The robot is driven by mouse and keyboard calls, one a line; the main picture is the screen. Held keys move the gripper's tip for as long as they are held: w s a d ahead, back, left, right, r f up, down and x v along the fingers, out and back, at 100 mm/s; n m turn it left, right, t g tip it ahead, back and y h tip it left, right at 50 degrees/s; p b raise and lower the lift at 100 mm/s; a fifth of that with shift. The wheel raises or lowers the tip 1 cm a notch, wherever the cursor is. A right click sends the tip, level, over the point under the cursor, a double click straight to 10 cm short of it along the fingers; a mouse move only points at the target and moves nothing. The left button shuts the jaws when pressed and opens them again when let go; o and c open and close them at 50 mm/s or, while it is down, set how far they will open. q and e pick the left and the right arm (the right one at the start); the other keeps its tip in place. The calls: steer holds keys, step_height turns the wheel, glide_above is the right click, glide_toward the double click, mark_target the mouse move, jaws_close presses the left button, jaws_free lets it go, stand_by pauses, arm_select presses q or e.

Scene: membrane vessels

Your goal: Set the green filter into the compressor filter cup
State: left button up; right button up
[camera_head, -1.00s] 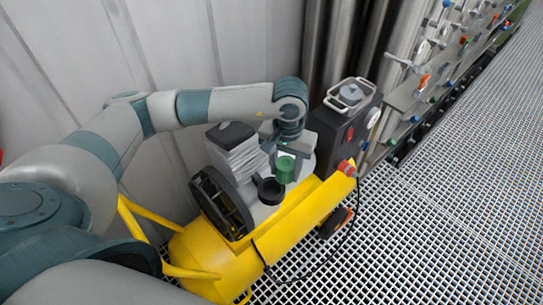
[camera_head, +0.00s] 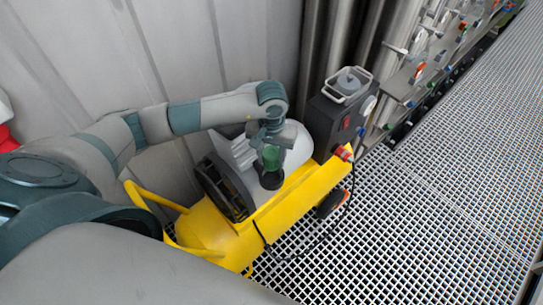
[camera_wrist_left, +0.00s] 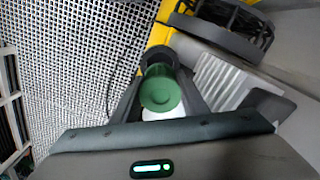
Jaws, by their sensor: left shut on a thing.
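The green filter (camera_head: 271,154) is a small green cylinder between the fingers of my left gripper (camera_head: 271,160). The gripper is shut on it and points down over the compressor. The black filter cup (camera_head: 270,181) is on the compressor, right below the filter in the head view. In the left wrist view, the green filter (camera_wrist_left: 161,92) sits between the fingers, with the black cup (camera_wrist_left: 159,58) just beyond it, nearly in line. I cannot tell whether the filter touches the cup's rim. The cup's inside is hidden. My right gripper is not in view.
The yellow compressor tank (camera_head: 222,235) stands on a white floor grating (camera_head: 430,190), its black flywheel (camera_head: 222,190) left of the cup. A dark box with a handle (camera_head: 340,115) stands behind right. A pale wall (camera_head: 60,70) closes the back; grating is free on the right.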

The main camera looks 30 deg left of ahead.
mark_target(272, 166)
arm_select(q)
steer(key=shift+f, duration=0.15)
steer(key=shift+f+b, duration=0.75)
steer(key=shift+f, duration=1.4)
steer(key=shift+f+b, duration=0.85)
steer(key=shift+b, duration=0.15)
steer(key=o, duration=1.1)
steer(key=shift+r, duration=0.1)
